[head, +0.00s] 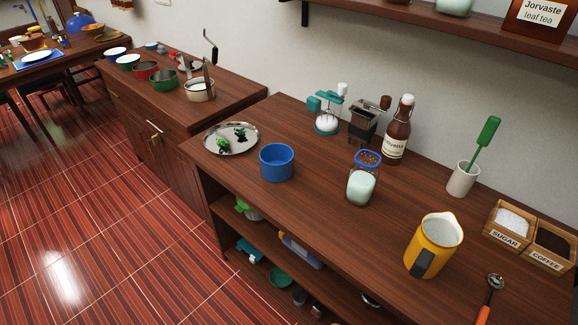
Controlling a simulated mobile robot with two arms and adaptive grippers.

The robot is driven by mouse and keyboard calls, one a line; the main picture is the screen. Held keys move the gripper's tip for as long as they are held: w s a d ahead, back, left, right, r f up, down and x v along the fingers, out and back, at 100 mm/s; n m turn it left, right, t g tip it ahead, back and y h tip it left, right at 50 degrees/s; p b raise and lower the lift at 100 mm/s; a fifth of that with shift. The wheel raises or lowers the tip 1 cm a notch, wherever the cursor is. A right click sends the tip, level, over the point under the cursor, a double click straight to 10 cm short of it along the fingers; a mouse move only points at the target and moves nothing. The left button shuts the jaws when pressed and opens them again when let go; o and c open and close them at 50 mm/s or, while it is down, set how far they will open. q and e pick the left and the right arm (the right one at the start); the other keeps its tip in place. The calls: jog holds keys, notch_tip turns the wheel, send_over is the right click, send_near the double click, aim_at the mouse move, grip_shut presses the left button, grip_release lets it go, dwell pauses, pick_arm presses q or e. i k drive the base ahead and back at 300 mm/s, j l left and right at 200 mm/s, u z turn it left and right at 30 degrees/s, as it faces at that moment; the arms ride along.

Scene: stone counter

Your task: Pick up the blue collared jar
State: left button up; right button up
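A jar with a blue collar (368,155) and brown contents stands on the wooden counter, right of centre. A glass jar with pale mint contents (361,187) stands just in front of it and hides its lower part. I cannot tell whether the two jars touch. Neither of my grippers shows in the head view.
A blue pot (277,164) stands to the left, beside a round metal tray (213,149). Behind are a brown bottle (397,135) and a grinder (363,122). A yellow pitcher (424,248) stands at front right.

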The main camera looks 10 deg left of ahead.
aim_at(363, 176)
jog(key=k+l+u, duration=0.65)
jog(key=k+u, duration=0.65)
jog(key=k, duration=0.2)
